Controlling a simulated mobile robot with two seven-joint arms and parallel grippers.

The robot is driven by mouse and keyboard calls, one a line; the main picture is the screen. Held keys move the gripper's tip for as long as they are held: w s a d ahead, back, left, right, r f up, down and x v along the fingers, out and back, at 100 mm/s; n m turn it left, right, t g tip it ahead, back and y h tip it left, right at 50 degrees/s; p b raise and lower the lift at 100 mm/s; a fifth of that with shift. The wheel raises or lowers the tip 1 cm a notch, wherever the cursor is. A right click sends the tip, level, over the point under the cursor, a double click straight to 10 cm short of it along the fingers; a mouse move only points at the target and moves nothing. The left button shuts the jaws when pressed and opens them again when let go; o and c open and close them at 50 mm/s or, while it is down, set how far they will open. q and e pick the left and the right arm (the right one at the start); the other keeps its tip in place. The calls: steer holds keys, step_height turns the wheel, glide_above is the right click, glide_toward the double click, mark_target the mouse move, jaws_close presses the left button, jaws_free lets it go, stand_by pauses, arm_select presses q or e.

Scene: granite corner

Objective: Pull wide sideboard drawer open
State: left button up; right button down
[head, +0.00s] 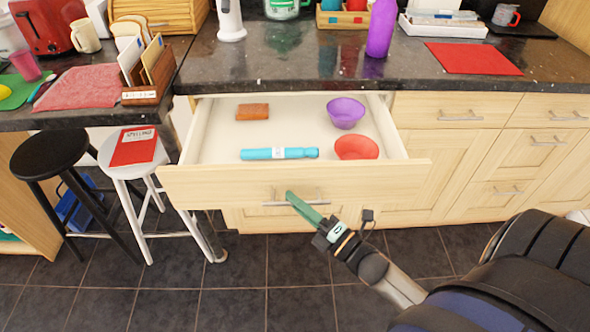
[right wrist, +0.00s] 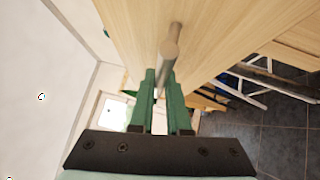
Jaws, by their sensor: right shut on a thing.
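The wide sideboard drawer (head: 220,187) stands well open in the head view, its pale wooden front pulled clear of the cabinet. Its metal bar handle (head: 271,204) is at the middle of the front. My right gripper (head: 291,197) is shut on the handle, reaching in from the lower right. In the right wrist view the handle (right wrist: 170,42) runs between the green fingers (right wrist: 160,85), which hide part of it. Inside the drawer lie a brown block (head: 252,112), a purple bowl (head: 346,113), a red bowl (head: 357,148) and a blue cylinder (head: 279,154). My left gripper is not in view.
A white stool (head: 150,168) with a red booklet (head: 134,147) and a black stool (head: 48,156) stand left of the drawer. The dark counter (head: 290,62) above holds a purple bottle (head: 381,28) and a red mat (head: 473,58). The tiled floor (head: 270,275) in front is clear.

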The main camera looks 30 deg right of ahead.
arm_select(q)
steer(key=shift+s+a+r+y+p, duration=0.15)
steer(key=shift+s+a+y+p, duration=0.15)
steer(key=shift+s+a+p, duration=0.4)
arm_select(e)
steer(key=s+a, duration=0.4)
steer(key=s, duration=0.2)
steer(key=shift+s, duration=0.3)
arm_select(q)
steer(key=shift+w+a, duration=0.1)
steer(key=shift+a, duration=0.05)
arm_select(e)
steer(key=c, duration=0.9)
jaws_free()
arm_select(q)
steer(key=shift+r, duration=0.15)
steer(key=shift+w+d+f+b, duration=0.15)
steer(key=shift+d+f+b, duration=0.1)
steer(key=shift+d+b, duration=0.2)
arm_select(e)
steer(key=v, duration=1.2)
steer(key=shift+s+d, duration=0.1)
steer(key=shift+s, duration=0.15)
